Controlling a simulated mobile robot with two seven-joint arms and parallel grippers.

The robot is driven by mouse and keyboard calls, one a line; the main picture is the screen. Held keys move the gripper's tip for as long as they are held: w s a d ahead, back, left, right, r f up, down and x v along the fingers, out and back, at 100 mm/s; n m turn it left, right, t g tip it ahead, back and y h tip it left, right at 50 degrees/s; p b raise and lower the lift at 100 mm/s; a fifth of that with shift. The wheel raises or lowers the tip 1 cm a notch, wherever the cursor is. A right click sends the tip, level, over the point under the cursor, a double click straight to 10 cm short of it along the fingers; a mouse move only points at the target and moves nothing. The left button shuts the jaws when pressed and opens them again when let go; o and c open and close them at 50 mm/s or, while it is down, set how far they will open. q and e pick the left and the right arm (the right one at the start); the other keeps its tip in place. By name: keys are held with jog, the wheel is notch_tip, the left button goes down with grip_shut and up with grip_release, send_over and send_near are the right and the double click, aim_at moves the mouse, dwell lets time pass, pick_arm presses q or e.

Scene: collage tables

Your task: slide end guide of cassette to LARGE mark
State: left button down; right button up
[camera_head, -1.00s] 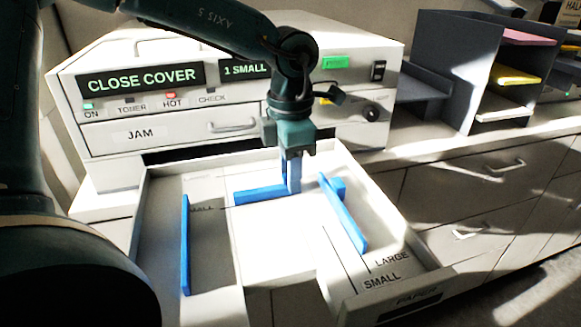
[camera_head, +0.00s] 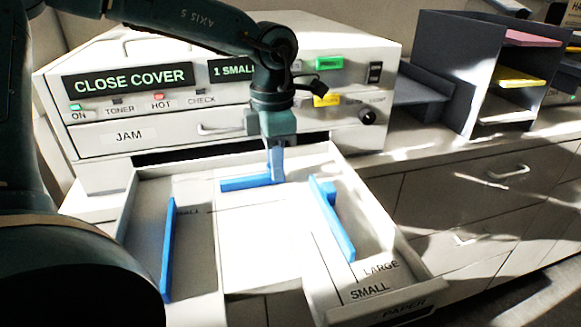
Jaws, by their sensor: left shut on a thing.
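The cassette (camera_head: 135,240) is a white open tray pulled out in front of the machine. Its end guide (camera_head: 245,184) is a low blue bar with an upright tab, near the back of the tray. My left gripper (camera_head: 277,148) points down and is shut on that tab. LARGE (camera_head: 381,268) and SMALL (camera_head: 370,290) marks show at the tray's front right. Another small label, partly hidden, lies by the left blue side guide (camera_head: 168,250); the end guide stands behind that label's level. No LARGE mark shows near the end guide. My right gripper is not in view.
A blue side guide (camera_head: 335,222) stands on the tray's right. The white machine (camera_head: 230,85) rises close behind, its display (camera_head: 128,78) reading CLOSE COVER. A dark paper rack (camera_head: 445,70) stands at right on the counter. The tray floor before the end guide is clear.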

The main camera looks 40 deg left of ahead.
pick_arm(q)
jog(key=shift+w+a, duration=0.2)
jog(key=shift+w, duration=0.05)
jog(key=c, duration=1.3)
grip_release()
jog(key=shift+s, duration=0.1)
jog(key=shift+c, duration=0.2)
jog(key=shift+r, duration=0.1)
notch_tip(320, 180, up, 13)
jog(key=shift+c, duration=0.5)
